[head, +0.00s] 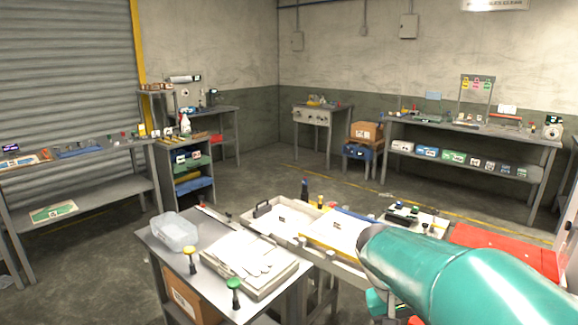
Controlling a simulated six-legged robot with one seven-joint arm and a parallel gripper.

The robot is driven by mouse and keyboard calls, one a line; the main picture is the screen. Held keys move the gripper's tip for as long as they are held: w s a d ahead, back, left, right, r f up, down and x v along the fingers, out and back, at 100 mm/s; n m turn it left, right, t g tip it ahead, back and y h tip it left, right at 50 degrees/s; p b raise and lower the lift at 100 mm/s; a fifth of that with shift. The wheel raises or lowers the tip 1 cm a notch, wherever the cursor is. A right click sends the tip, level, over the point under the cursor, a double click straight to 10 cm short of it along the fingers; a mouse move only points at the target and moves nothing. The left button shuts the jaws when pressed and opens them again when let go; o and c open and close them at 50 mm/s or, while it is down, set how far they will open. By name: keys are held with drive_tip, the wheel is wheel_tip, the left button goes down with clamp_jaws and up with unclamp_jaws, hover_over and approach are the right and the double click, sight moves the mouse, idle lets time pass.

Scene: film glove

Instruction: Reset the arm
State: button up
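My teal arm (455,275) reaches in from the lower right, with a dark grey rounded end over the right part of the near tables. It hides part of what lies behind and below it. I cannot make out my gripper's fingers anywhere in this view. Small teal parts show under the arm at the bottom edge, and I cannot tell what they belong to.
The near table (215,307) holds a clear plastic tub (174,232), a white tray (248,262) and green-topped (233,292) and yellow-topped (190,260) tools. A red surface (505,250) lies right, behind my arm. Benches line the walls; grey floor (255,190) lies open between.

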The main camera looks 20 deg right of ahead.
drive_tip(key=s+a+r+n+t+y, duration=0.1)
drive_tip(key=a+t, duration=0.3)
drive_tip(key=a, duration=0.7)
drive_tip(key=s+a+r+n+t+y, duration=0.1)
drive_tip(key=a+r+n+t+y, duration=0.2)
drive_tip(key=a, duration=0.8)
drive_tip(key=shift+r+n+t, duration=0.3)
drive_tip(key=shift+n+t, duration=0.1)
drive_tip(key=shift+n, duration=0.3)
drive_tip(key=shift+c, duration=0.2)
drive_tip(key=c, duration=0.3)
drive_tip(key=shift+d, duration=0.15)
